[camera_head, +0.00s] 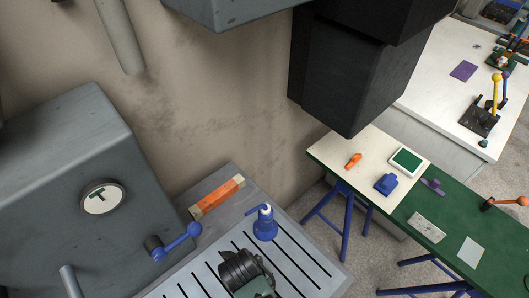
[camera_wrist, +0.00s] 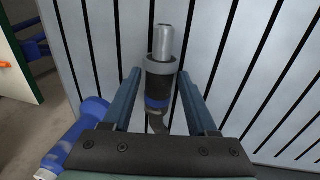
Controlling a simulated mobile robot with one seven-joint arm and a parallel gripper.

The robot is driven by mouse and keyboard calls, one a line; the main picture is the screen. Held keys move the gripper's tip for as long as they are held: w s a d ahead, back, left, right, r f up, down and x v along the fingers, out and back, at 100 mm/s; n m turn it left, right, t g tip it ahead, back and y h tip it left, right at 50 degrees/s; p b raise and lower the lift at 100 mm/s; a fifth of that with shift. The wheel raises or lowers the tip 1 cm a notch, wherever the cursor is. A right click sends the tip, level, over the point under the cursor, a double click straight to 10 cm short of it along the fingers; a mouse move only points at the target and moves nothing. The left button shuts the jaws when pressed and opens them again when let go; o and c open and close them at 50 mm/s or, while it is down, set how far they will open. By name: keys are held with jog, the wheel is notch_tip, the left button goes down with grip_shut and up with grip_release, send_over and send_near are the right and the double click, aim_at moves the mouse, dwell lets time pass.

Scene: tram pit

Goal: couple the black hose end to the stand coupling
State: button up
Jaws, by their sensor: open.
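In the wrist view the black hose end (camera_wrist: 159,78) has a grey metal tip, a dark collar and a blue band. A short curved dark piece runs from it under my gripper. My gripper (camera_wrist: 158,76) is open, with one finger on each side of the hose end; I cannot tell whether either touches it. In the head view a blue fitting with a pale tip (camera_head: 265,227) stands on the slatted bench; a blue body (camera_wrist: 78,138) shows left of my gripper in the wrist view. I cannot tell whether it is the stand coupling. The hose end is not clear in the head view.
The slatted bench (camera_head: 312,262) carries an orange block (camera_head: 217,196) at its back. A grey cabinet (camera_head: 62,165) with a dial and a blue lever (camera_head: 180,243) stands at left. A green and cream table (camera_head: 330,150) with small items is at right. A dark box (camera_head: 355,75) hangs above.

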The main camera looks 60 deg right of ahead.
jog(key=shift+d+f, duration=0.1)
jog(key=shift+f, duration=0.4)
grip_shut()
